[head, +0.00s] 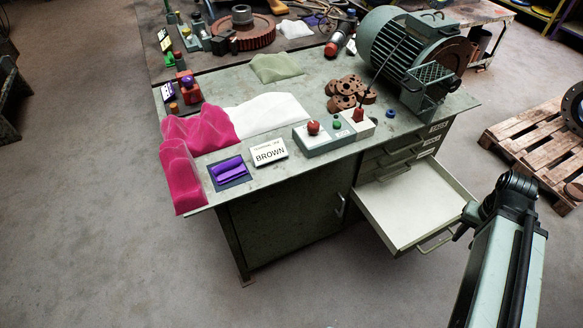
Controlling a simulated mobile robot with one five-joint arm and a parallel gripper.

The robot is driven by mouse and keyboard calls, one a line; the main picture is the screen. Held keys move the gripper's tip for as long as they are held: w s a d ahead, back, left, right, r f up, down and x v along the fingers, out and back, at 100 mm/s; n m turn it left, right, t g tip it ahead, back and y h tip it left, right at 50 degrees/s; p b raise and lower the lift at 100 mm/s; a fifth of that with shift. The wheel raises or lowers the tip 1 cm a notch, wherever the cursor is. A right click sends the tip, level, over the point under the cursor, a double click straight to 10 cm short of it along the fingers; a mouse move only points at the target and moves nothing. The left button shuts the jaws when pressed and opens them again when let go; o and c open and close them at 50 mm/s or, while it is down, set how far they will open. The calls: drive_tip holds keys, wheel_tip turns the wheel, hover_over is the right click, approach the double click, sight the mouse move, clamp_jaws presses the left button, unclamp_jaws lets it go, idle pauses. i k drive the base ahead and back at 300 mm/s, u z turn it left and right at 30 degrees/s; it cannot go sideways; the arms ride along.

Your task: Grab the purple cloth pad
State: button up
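A small folded purple cloth pad (229,168) lies on a dark blue square (218,182) near the front left corner of the green workbench (200,175). My arm rises from the bottom right, and its dark end, with my gripper (468,216), is beside the open drawer. This is well to the right of the purple pad and apart from it. The fingers are small and dark, so I cannot tell whether they are open or shut.
A magenta cloth (200,128) drapes over the bench's left edge beside the pad. The white drawer (415,205) juts out. A motor (405,45) stands behind. The front-left floor is clear.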

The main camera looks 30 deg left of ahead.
sight(228, 170)
drive_tip(key=u, duration=1.9)
drive_tip(key=k, duration=1.3)
drive_tip(key=u, duration=0.3)
drive_tip(key=i, duration=0.65)
drive_tip(key=u, duration=0.65)
drive_tip(key=i, duration=1.3)
drive_tip(key=u, duration=0.95)
